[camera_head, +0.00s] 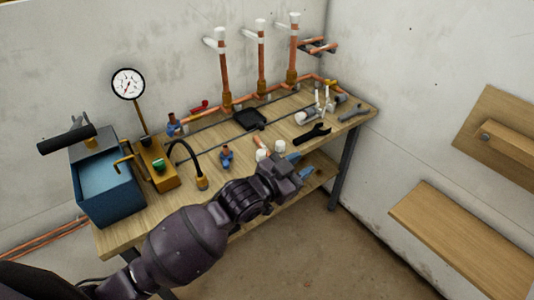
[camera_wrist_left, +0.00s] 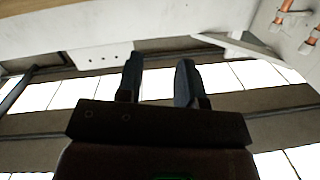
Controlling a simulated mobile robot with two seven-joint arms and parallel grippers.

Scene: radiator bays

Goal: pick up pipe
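A short copper-coloured pipe piece (camera_head: 259,141) lies near the front of the wooden workbench (camera_head: 222,131), with white round ends or caps beside it; my gripper partly hides this spot. Upright copper pipes with white tops, such as the middle one (camera_head: 261,60), stand along the back wall. My left gripper (camera_head: 301,182) is at the bench's front edge, just in front of the white caps. In the left wrist view its two fingers (camera_wrist_left: 158,82) are apart with nothing between them. My right gripper is in neither view.
A blue box (camera_head: 107,188), a gauge (camera_head: 128,84) on a yellow block and a black hose stand at the bench's left. A black tray (camera_head: 250,119), a black wrench (camera_head: 312,134) and fittings lie on top. A wooden wall shelf (camera_head: 465,240) is at right.

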